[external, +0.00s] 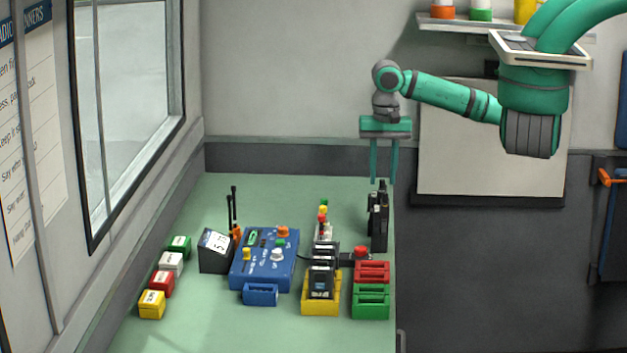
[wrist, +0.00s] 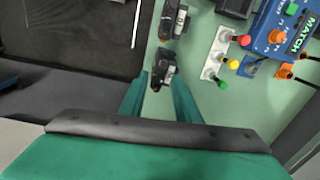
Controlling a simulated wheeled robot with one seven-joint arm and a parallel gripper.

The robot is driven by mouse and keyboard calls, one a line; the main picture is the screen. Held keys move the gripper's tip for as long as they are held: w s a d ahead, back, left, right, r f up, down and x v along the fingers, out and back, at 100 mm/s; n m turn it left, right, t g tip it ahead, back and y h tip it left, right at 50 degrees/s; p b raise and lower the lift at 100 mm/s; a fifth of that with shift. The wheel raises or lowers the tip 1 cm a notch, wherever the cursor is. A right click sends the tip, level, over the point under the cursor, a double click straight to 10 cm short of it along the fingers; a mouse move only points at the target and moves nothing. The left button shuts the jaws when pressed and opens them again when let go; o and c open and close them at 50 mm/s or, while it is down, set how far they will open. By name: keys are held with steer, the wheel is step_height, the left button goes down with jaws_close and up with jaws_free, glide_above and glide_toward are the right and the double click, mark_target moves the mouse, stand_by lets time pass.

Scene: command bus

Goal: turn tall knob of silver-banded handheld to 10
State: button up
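My gripper (external: 384,180) is open and empty, with its fingers pointing down over the right edge of the green counter. Black handhelds (external: 378,218) stand upright just below the fingertips. In the wrist view, one dark handheld (wrist: 163,72) shows between and just beyond the fingertips (wrist: 160,92). A second dark handheld (wrist: 174,20), with a pale patch on it, is farther up in the picture. I cannot tell for sure which one has the silver band. The tall knob and its numbers are too small to read.
A blue console (external: 264,262) with knobs stands mid-counter. A plate with coloured buttons (external: 323,228) is left of the handhelds. A yellow holder (external: 320,304) with a black device, and red (external: 372,268) and green (external: 370,304) holders, stand nearer.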

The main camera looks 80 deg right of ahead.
steer(key=shift+f, duration=0.2)
jaws_close()
steer(key=shift+m, duration=1.5)
